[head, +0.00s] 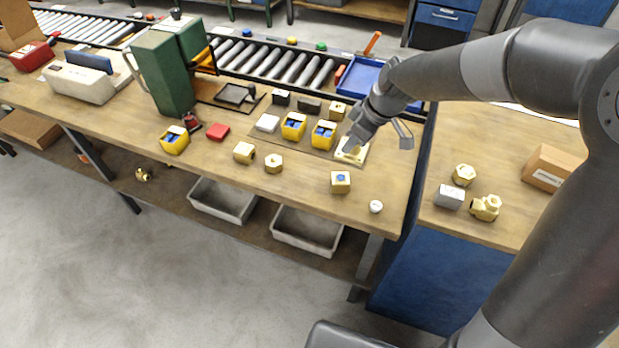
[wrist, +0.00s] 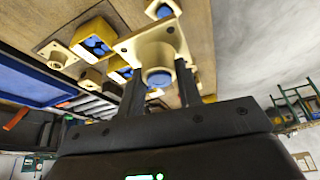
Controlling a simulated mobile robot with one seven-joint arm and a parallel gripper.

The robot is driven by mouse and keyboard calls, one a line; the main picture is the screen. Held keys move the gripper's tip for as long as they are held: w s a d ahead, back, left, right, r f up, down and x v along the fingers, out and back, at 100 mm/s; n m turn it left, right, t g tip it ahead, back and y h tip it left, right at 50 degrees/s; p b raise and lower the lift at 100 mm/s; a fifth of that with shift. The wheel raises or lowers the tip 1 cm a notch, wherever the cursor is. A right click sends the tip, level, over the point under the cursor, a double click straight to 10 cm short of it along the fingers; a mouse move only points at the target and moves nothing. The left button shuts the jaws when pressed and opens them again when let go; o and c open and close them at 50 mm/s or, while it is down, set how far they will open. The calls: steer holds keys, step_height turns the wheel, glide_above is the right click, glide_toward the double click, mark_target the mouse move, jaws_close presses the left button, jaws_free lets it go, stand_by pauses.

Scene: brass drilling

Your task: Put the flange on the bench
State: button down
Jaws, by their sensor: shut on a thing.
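The flange (head: 351,153) is a pale brass square plate with a round boss. My gripper (head: 358,140) is shut on the flange by its boss. In the wrist view, the flange (wrist: 133,44) sits between the two dark fingers, with its plate beyond them. In the head view, it appears low over the right part of the wooden bench (head: 385,180). I cannot tell whether it touches the surface. My fingers hide part of it.
Two yellow blocks with blue tops (head: 323,135) (head: 293,126) stand left of the flange. A brass block with a blue spot (head: 340,182) and a small white piece (head: 376,206) lie nearer the front edge. A blue tray (head: 360,76) is behind. Bare wood shows between them.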

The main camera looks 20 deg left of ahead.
step_height(320, 180, down, 2)
steer(key=shift+a+f, duration=0.1)
steer(key=shift+f, duration=0.05)
steer(key=a+f, duration=0.2)
steer(key=a, duration=0.1)
steer(key=s+a+f, duration=0.1)
steer(key=a+f, duration=0.1)
steer(key=a, duration=0.2)
steer(key=a+f, duration=0.3)
steer(key=a, duration=0.1)
steer(key=shift+s+a, duration=0.15)
steer(key=shift+s, duration=0.05)
steer(key=shift+f, duration=2.1)
steer(key=shift+f, duration=0.1)
steer(key=c, duration=1)
jaws_free()
steer(key=shift+c, duration=0.2)
steer(key=v, duration=1.2)
